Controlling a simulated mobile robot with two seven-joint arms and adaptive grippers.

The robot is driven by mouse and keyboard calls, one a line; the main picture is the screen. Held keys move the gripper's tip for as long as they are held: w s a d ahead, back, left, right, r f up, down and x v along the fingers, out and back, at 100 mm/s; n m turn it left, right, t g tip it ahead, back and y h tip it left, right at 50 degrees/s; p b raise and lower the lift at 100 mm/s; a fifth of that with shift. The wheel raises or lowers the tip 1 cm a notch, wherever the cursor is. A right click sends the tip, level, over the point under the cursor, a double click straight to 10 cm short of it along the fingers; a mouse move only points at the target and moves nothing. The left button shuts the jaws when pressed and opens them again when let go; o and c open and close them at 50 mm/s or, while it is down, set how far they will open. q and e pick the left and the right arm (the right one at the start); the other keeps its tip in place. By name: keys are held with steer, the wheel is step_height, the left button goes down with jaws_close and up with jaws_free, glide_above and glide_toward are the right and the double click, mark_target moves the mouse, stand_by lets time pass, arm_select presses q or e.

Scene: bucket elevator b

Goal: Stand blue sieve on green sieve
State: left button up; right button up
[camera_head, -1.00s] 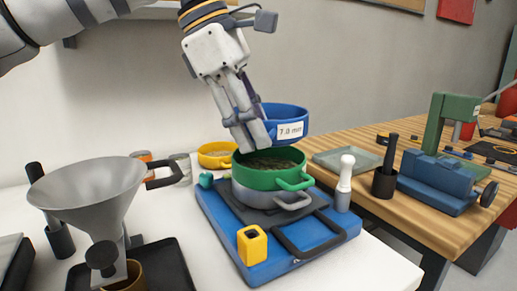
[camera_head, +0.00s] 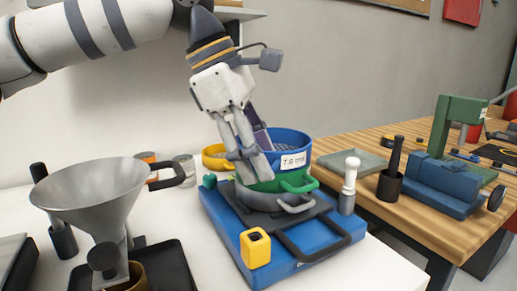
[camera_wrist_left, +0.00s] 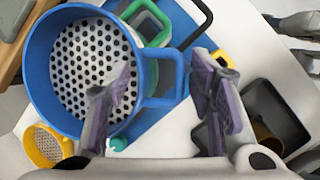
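The blue sieve (camera_head: 272,142), with a perforated bottom and a 7.0 mm label, is over the green sieve (camera_head: 267,185) on the blue base. From the head it looks close to or on the green rim; whether it is fully seated cannot be told. In the left wrist view the blue sieve (camera_wrist_left: 40,75) covers much of the green sieve (camera_wrist_left: 148,22). My left gripper (camera_head: 255,168) is at the blue sieve's left side. Its fingers (camera_wrist_left: 160,80) are spread, with the blue handle between them and no clear contact.
A metal funnel (camera_head: 92,190) stands at left. A yellow block (camera_head: 255,248) and a white-topped peg (camera_head: 349,185) stand on the base's edges. A wooden bench (camera_head: 420,215) with a blue vise is at right.

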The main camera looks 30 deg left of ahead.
arm_select(q)
steer(key=p+v, duration=0.2)
steer(key=v, duration=1.1)
arm_select(e)
steer(key=shift+w+r+t, duration=0.5)
steer(key=shift+w+r, duration=0.6)
steer(key=shift+r, duration=0.05)
arm_select(q)
steer(key=shift+w+d+r, duration=0.1)
steer(key=shift+d, duration=0.05)
